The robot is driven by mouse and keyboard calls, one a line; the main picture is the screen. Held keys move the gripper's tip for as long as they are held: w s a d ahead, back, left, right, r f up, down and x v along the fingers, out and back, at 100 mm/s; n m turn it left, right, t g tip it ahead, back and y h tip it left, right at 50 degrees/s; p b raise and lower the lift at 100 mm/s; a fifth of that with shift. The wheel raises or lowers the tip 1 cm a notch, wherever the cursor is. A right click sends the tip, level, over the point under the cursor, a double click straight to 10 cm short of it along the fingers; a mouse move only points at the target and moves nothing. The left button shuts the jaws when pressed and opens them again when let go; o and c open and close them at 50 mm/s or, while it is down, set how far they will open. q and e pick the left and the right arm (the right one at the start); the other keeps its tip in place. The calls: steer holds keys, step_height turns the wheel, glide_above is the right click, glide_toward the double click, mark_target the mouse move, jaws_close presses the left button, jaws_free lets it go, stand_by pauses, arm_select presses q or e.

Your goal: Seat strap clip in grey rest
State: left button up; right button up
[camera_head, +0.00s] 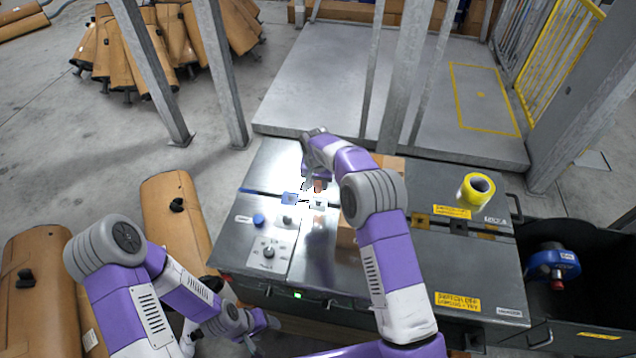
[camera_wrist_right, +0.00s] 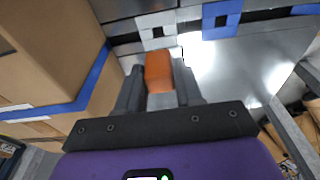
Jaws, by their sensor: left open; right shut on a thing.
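The strap clip (camera_wrist_right: 159,72), an orange block with a paler lower end, is held between the fingers of my right gripper (camera_wrist_right: 158,95). In the head view the clip (camera_head: 319,185) shows small below my right gripper (camera_head: 311,183), over the bench top. The grey rest (camera_wrist_right: 141,33), a light square with a dark opening, lies just beyond the clip's tip in the wrist view. Whether they touch cannot be told. Glare blurs the rest (camera_head: 319,205) in the head view. My left gripper (camera_head: 262,322) is open and empty, low at the bench's front left.
A blue rest (camera_head: 290,198) sits beside the grey one. The metal bench (camera_head: 330,265) carries a control panel (camera_head: 265,248) and a yellow tape roll (camera_head: 475,190). A black bin (camera_head: 590,310) stands right. Brown mufflers (camera_head: 172,225) lie left. Grey posts (camera_head: 222,80) rise behind.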

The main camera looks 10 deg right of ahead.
mark_target(318, 193)
steer(key=shift+f, duration=0.1)
steer(key=shift+f+b, duration=1.8)
steer(key=shift+f, duration=1.05)
steer(key=shift+f+b, duration=0.35)
steer(key=shift+f, duration=0.05)
steer(key=o, duration=1.1)
steer(key=shift+o, duration=0.2)
steer(key=r, duration=0.2)
steer(key=r+p, duration=0.1)
steer(key=r, duration=0.2)
steer(key=s+r+p, duration=0.1)
steer(key=r, duration=0.1)
steer(key=shift+a+r, duration=0.25)
